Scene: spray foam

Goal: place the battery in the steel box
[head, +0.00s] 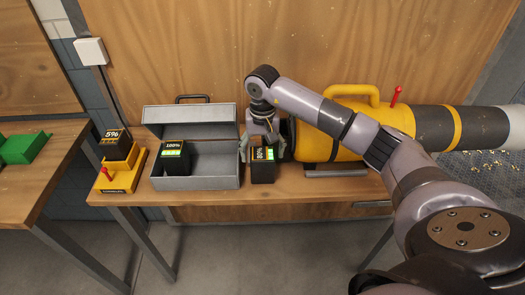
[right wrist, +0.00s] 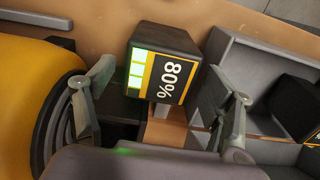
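A dark battery (head: 263,173) stands on the table just right of the steel box, with a label that reads 80% in the right wrist view (right wrist: 163,65). My right gripper (head: 262,150) is over it from above, one finger on each side. In the right wrist view the fingers (right wrist: 168,95) are spread, with gaps visible beside the battery. The grey steel box (head: 197,183) has its lid open at the back. Another battery (head: 172,157), marked 100%, is inside its left part; the right part looks empty. My left gripper is out of view.
A yellow charger (head: 106,182) with a 5% battery (head: 119,148) stands left of the box. A large yellow foam sprayer (head: 345,143) lies close right of my gripper. A green object (head: 22,148) is on the separate left table.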

